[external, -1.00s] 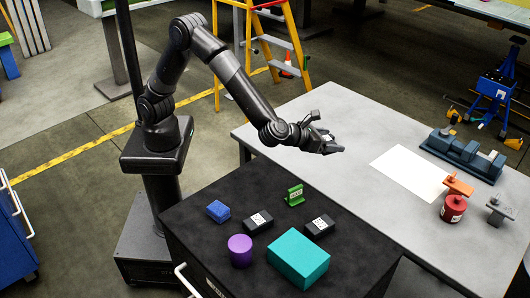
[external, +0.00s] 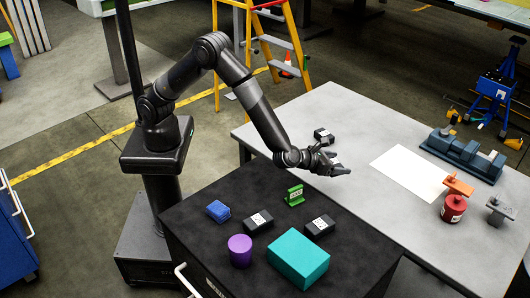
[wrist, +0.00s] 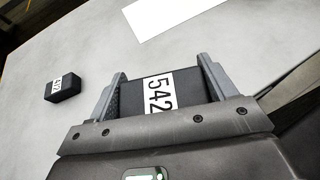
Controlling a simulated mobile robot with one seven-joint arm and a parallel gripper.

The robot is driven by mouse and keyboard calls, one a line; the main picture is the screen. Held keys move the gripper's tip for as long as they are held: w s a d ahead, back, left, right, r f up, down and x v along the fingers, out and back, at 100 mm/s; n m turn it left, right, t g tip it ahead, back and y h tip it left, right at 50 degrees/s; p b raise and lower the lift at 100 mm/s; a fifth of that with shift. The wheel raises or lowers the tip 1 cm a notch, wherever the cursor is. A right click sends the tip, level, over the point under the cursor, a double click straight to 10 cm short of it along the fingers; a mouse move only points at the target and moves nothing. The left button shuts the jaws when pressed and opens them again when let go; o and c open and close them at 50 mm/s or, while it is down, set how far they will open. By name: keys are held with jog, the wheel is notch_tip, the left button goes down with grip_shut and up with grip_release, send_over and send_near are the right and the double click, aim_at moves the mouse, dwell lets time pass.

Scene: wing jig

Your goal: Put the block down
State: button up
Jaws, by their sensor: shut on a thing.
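My gripper (external: 342,170) is over the near left part of the grey table (external: 285,115). In the wrist view my gripper (wrist: 162,70) is shut on a black block (wrist: 128,92) with a white label reading 542, its fingers on the block's two sides. The held block cannot be made out in the external view. I cannot tell whether it touches the table. A second black block (wrist: 65,90) with a white label stands on the table, left of and apart from my gripper; it also seems to show in the external view (external: 323,135), behind my gripper.
A white sheet (external: 410,173) lies ahead on the table. Beyond it are a blue-grey fixture (external: 460,155), an orange part (external: 458,186) and a red can (external: 453,208). The near black cabinet top holds two labelled black blocks (external: 258,222), a teal box (external: 298,258) and a purple cylinder (external: 240,250).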

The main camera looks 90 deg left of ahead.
send_over(346, 176)
notch_tip(346, 176, down, 5)
jog(key=shift+w+f, duration=0.1)
jog(key=shift+f, duration=1.95)
jog(key=shift+f, duration=0.15)
jog(key=o, duration=1.4)
